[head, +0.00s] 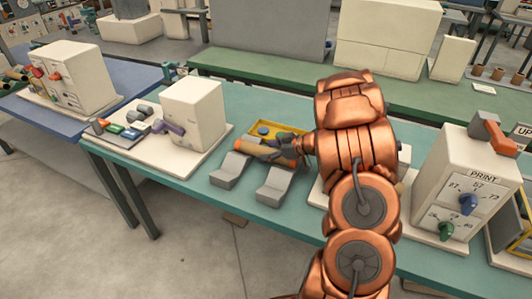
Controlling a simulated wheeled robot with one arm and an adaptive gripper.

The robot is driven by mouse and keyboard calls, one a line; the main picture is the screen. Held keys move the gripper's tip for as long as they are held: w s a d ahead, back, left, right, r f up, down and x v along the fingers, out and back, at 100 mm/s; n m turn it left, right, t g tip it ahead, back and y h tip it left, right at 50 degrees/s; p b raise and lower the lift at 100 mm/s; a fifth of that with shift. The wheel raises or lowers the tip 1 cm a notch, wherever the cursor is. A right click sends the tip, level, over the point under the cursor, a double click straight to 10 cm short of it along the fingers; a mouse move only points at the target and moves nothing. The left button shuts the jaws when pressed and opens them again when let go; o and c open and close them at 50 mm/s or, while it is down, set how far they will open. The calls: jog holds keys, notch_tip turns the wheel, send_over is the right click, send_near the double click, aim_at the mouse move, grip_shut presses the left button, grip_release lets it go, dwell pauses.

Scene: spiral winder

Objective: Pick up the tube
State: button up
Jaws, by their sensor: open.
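A tan tube (256,149) with an orange left end lies near the middle of the teal table, just behind two grey cradle blocks, the left one (230,170) and the right one (275,186). My gripper (283,150) reaches in from the right at the tube's right end. Its dark fingers are open and overlap that end in the picture. Whether they touch the tube is unclear. My copper arm hides what lies to the right of the gripper.
A yellow tray (259,130) lies right behind the tube. A white machine (192,112) with coloured levers stands to the left. A PRINT box (460,185) with knobs stands to the right. The teal table's front strip (190,187) is clear.

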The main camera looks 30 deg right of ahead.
jog(key=shift+w+a+f, duration=0.25)
jog(key=shift+w, duration=0.15)
jog(key=shift+c, duration=0.5)
jog(key=c, duration=1.1)
